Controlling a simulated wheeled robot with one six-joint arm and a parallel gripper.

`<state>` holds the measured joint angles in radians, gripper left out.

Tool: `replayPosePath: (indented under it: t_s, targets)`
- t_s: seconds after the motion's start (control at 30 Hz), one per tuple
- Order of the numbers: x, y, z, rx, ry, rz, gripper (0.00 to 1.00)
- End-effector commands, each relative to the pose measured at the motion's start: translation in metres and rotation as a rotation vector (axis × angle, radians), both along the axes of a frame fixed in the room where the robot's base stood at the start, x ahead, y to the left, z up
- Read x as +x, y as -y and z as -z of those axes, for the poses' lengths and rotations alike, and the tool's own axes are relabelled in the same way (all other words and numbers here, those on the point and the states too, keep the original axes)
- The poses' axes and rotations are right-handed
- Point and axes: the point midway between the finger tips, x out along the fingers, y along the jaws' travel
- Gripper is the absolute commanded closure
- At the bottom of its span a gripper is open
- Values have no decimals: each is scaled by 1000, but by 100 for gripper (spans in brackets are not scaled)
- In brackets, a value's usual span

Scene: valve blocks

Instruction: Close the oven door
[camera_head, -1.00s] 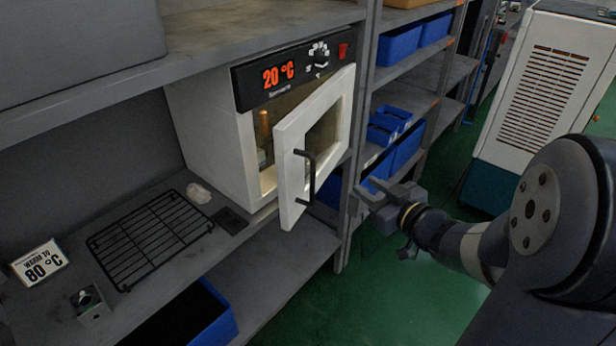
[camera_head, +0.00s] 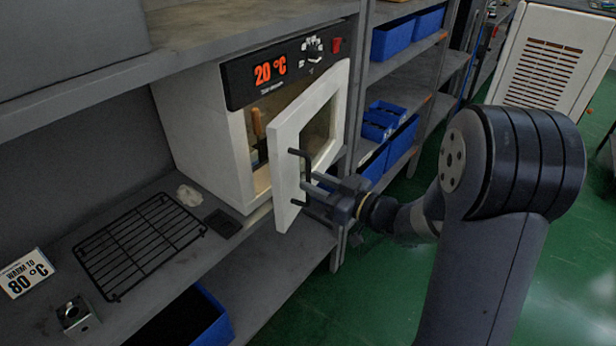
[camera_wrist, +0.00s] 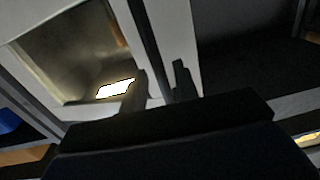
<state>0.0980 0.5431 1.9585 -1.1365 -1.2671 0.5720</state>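The white oven (camera_head: 205,140) stands on the shelf, its display reading 20 °C. Its door (camera_head: 292,165) is partly open, hinged at the right, swung out toward me. The door has a dark vertical bar handle (camera_head: 304,165); the handle also shows in the wrist view (camera_wrist: 143,40). My gripper (camera_head: 312,191) is at the handle's lower half. In the wrist view its two fingers (camera_wrist: 160,88) are apart, with the handle running down between them. I see a gap to the right finger; I cannot tell whether the left finger touches the bar.
A wire rack (camera_head: 138,243), a small pale lump (camera_head: 189,195) and a "WARM TO 80 °C" sign (camera_head: 25,273) are on the shelf left of the oven. A brown-handled object (camera_head: 257,124) shows inside the oven. Blue bins (camera_head: 395,40) fill shelves at the right.

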Motion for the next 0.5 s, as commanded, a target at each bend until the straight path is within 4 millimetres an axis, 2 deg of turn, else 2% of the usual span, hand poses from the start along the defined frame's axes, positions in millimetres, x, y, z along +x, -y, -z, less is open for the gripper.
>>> replayPosePath:
  t_s: [0.2, 0.5]
  targets:
    - [13, -18, 0, -1, 1, -1, 71]
    - [15, -21, 0, -1, 1, 1, 71]
